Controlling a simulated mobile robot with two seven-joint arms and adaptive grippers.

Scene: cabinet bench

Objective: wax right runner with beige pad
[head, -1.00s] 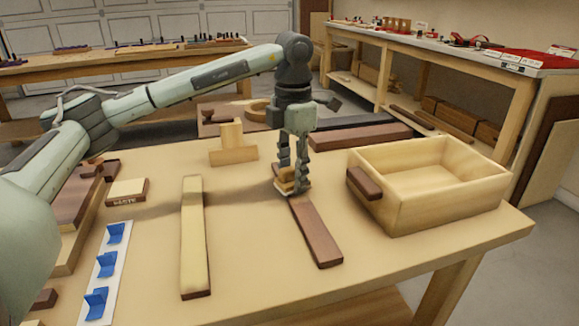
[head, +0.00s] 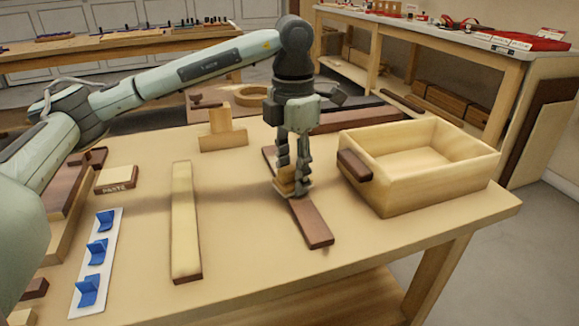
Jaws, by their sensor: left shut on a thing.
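The right runner (head: 313,226) is a dark brown strip lying on the bench, left of the open wooden drawer (head: 440,190). My left gripper (head: 294,183) points down over the runner and is shut on the beige pad (head: 286,183). The pad sits at about the middle of the runner and appears to touch its top; fingers and pad hide that stretch. The runner's far end shows behind the fingers and its near end is bare. The left runner (head: 184,225), with a pale top, lies apart to the left. My right gripper is not in view.
The drawer has a dark handle (head: 355,165) facing the runner. A pale-topped block with lettering (head: 116,179) and a white strip with blue brackets (head: 97,252) lie at the left. A wooden T-shaped piece (head: 223,135) stands behind. The bench between the runners is clear.

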